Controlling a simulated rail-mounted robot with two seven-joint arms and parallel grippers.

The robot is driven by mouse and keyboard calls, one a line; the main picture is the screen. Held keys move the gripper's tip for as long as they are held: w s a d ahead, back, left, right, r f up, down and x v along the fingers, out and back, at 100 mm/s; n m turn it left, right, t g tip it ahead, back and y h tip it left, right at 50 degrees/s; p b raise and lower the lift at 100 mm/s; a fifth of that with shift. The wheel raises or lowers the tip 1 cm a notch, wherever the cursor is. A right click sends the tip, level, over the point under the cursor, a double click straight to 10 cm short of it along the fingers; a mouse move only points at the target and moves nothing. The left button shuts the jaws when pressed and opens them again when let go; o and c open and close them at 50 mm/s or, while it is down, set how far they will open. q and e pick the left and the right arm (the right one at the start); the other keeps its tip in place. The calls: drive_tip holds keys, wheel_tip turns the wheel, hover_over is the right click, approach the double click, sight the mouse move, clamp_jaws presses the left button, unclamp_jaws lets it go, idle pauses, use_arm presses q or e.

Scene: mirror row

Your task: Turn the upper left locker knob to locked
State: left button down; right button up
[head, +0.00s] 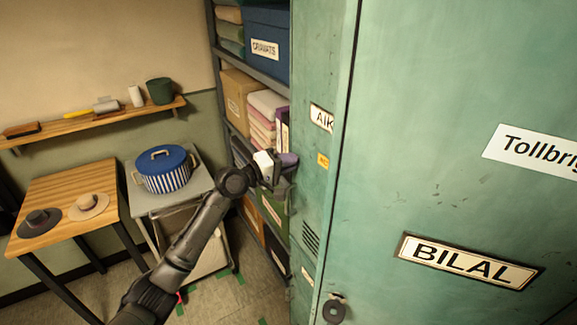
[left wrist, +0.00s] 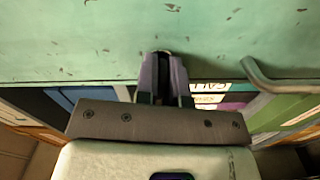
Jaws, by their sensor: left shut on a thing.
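The green locker front fills the right of the head view. Its narrow left door (head: 315,70) carries a partly seen label starting "AIK" (head: 321,118). My left gripper (head: 288,160) is at this door's left edge, below the label. In the left wrist view my left gripper (left wrist: 163,78) has its fingers close together against the green door (left wrist: 80,40), shut on a small dark thing, which I take to be the upper left locker knob (left wrist: 161,54). The fingers hide most of it, so its turn cannot be read. My right gripper is not in view.
A round dark knob (head: 334,310) sits low on the door labelled BILAL (head: 465,262). A bent metal handle (left wrist: 275,84) is right of my fingers. Shelves (head: 250,65) with boxes and cloths stand left of the lockers. A cart (head: 200,190) holds a striped pot (head: 163,172).

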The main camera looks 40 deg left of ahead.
use_arm(q)
drive_tip(key=m+b, duration=0.3)
drive_tip(key=m, duration=0.1)
drive_tip(key=shift+f+m, duration=0.15)
drive_tip(key=shift+m, duration=0.25)
drive_tip(key=m+b, duration=0.2)
drive_tip(key=m, duration=0.1)
drive_tip(key=shift+m, duration=0.3)
drive_tip(key=m+b, duration=0.2)
drive_tip(key=m, duration=0.3)
drive_tip(key=shift+m+b, duration=0.55)
drive_tip(key=shift+m, duration=0.75)
drive_tip(key=c, duration=1.2)
unclamp_jaws()
